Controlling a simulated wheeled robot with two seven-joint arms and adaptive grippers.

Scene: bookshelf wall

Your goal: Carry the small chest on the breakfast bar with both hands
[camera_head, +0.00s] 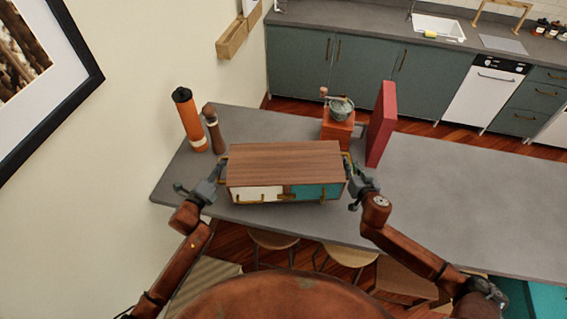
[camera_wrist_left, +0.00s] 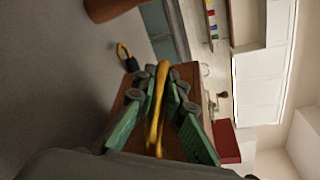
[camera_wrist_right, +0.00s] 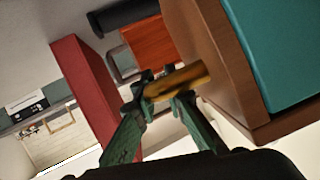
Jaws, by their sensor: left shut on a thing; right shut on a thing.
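The small chest (camera_head: 284,165) has a brown wooden top, a white door and a teal door on its front, and brass handles on its sides. It is at the near side of the grey breakfast bar (camera_head: 450,195); I cannot tell whether it touches the bar. My left gripper (camera_head: 219,170) is shut on the chest's left brass handle (camera_wrist_left: 158,105). My right gripper (camera_head: 350,180) is shut on the right brass handle (camera_wrist_right: 178,80). The chest looks about level between both arms.
An orange bottle (camera_head: 189,120) and a brown pepper mill (camera_head: 213,130) stand behind the chest at left. A coffee grinder (camera_head: 339,115) and an upright red book (camera_head: 381,124) stand behind it at right. The bar is clear further right. Stools (camera_head: 272,238) stand below its near edge.

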